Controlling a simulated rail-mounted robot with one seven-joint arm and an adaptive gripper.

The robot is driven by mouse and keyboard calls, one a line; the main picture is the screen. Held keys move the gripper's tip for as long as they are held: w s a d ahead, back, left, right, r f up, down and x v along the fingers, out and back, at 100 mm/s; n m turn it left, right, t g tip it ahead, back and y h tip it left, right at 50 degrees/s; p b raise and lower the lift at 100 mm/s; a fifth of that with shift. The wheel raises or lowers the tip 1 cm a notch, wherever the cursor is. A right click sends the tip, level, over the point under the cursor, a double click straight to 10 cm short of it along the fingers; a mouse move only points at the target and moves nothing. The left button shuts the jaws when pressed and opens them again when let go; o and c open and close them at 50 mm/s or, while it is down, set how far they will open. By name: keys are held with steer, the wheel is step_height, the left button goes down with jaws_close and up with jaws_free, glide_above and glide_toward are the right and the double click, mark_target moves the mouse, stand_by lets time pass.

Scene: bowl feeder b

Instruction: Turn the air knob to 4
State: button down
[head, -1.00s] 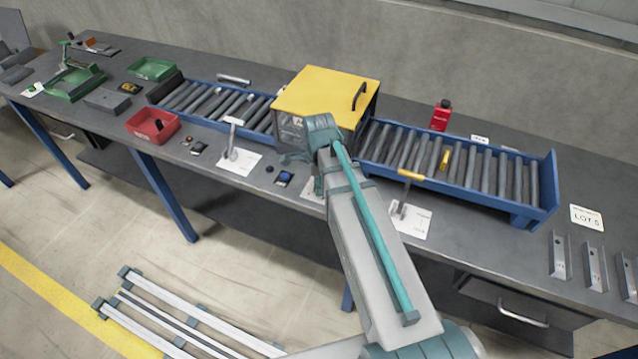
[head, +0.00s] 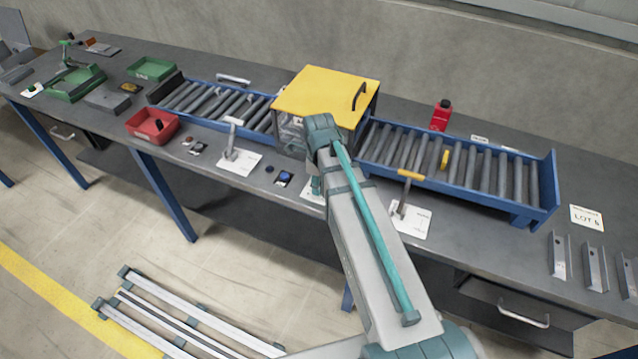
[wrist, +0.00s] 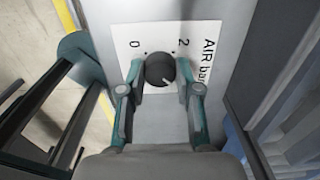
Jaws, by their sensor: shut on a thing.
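The air knob (wrist: 159,69) is a dark round knob on a white card (wrist: 208,36) marked "AIR bar" in the wrist view. The digits 0 and 2 show on the card, 0 to the left and 2 to the right as pictured. No 4 is visible. A small light mark on the knob points toward the lower right of the picture. My gripper (wrist: 160,74) is shut on the knob, one teal finger on each side. In the head view my arm hides the knob and the fingers.
A yellow-topped machine box (head: 328,92) stands beyond my wrist, between roller conveyors on the left (head: 163,99) and right (head: 551,190). Lever plates (head: 238,163) (head: 413,222) flank my arm on the bench.

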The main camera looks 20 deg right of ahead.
steer(key=c, duration=0.8)
jaws_free()
steer(key=shift+r, duration=0.15)
step_height(320, 180, up, 12)
steer(key=shift+f, duration=0.1)
